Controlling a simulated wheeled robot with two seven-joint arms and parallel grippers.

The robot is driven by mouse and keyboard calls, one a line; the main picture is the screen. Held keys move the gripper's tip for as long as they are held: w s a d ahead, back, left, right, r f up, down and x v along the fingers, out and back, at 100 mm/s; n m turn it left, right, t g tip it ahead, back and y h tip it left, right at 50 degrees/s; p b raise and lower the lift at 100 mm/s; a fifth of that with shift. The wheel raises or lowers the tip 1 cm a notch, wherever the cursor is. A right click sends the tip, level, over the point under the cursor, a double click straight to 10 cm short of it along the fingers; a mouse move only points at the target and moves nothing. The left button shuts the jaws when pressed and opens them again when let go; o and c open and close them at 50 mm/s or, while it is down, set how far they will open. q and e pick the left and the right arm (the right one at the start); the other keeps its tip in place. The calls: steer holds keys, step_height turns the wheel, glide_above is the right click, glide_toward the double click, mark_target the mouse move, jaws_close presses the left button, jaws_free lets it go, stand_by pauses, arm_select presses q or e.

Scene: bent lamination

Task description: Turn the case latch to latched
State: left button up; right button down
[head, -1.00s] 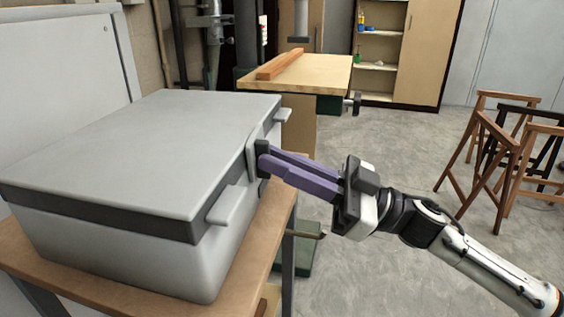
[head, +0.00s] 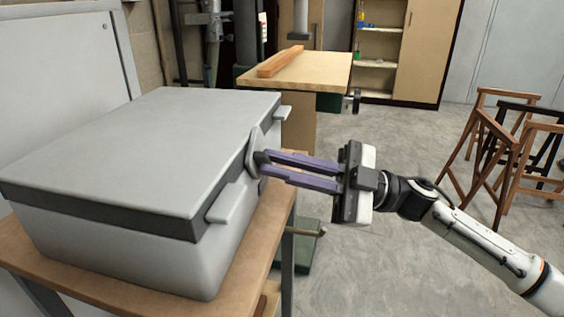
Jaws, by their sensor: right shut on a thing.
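The grey case (head: 140,140) with a dark band under its closed lid sits on a wooden-topped bench at the left. The case latch (head: 253,148) is on the case's right-hand face, between two light grey tabs, and looks tilted. My right gripper (head: 262,166) reaches in from the right with long purple fingers. Its dark fingertips are shut on the latch, and they partly hide the part they grip. My left gripper is not in view.
The case's near tab (head: 226,204) juts out beside my right gripper. A workbench (head: 315,72) with a wooden bar stands behind. Wooden trestles (head: 500,145) stand at the right. The concrete floor between is mostly clear.

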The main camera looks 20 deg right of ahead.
steer(key=n, duration=0.1)
steer(key=n+g, duration=0.1)
steer(key=n, duration=0.1)
steer(key=n+g, duration=0.1)
steer(key=shift+w+d+f+n+h, duration=0.2)
steer(key=shift+w+n+h, duration=0.1)
steer(key=shift+n+h, duration=0.1)
steer(key=n, duration=0.2)
steer(key=n+g, duration=0.1)
steer(key=shift+w+d+f+n+h, duration=0.2)
steer(key=shift+w+n+h, duration=0.1)
steer(key=shift+n+h, duration=0.1)
steer(key=shift+w+d+n+g+h, duration=0.1)
steer(key=shift+w+n+g+h, duration=0.15)
steer(key=shift+n, duration=0.5)
steer(key=shift+w+d+n+g+h, duration=0.15)
steer(key=shift+n+h, duration=0.2)
steer(key=shift+n, duration=0.4)
steer(key=shift+s, duration=0.1)
steer(key=c, duration=1.8)
jaws_free()
steer(key=shift+c, duration=0.2)
